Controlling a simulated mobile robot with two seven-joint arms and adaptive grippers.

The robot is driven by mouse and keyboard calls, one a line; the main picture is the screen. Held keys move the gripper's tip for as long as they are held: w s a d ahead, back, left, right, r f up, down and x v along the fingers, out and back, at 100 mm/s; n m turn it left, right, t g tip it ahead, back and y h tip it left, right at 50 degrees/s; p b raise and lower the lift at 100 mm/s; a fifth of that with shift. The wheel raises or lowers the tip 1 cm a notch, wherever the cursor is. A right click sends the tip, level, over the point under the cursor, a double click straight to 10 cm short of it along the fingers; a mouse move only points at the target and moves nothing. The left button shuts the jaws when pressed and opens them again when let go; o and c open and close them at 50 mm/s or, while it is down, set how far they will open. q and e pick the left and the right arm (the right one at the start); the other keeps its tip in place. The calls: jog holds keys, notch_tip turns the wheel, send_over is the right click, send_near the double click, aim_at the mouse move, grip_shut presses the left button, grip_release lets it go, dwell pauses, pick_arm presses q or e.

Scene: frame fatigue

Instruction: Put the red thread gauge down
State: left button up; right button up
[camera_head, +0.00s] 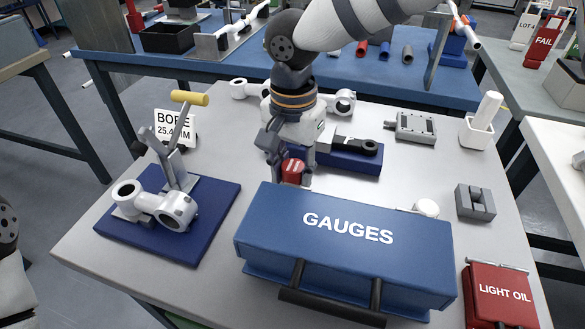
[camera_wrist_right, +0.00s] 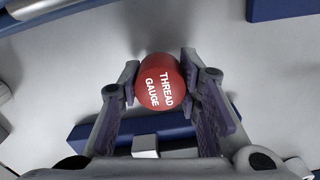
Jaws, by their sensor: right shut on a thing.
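The red thread gauge (camera_head: 293,172) is between the fingers of my right gripper (camera_head: 289,160), just behind the blue GAUGES case (camera_head: 345,240). In the right wrist view the gauge (camera_wrist_right: 160,80) shows its round red face with white THREAD GAUGE lettering, and the gripper fingers (camera_wrist_right: 160,92) press on both sides of it. The gauge is low over the grey tabletop (camera_head: 225,265); I cannot tell whether it touches it. My left gripper is not in view.
A blue fixture (camera_head: 215,215) with metal parts and a BORE sign (camera_head: 176,128) stand left. A blue block with a dark part (camera_head: 345,160) lies behind the gripper. A grey block (camera_head: 475,202) and red LIGHT OIL can (camera_head: 500,297) are right. Bare tabletop shows left of the case.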

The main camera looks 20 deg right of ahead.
aim_at(293, 166)
jog(key=shift+f, duration=0.15)
jog(key=o, duration=1.1)
notch_tip(293, 166, up, 12)
jog(key=shift+r, duration=0.25)
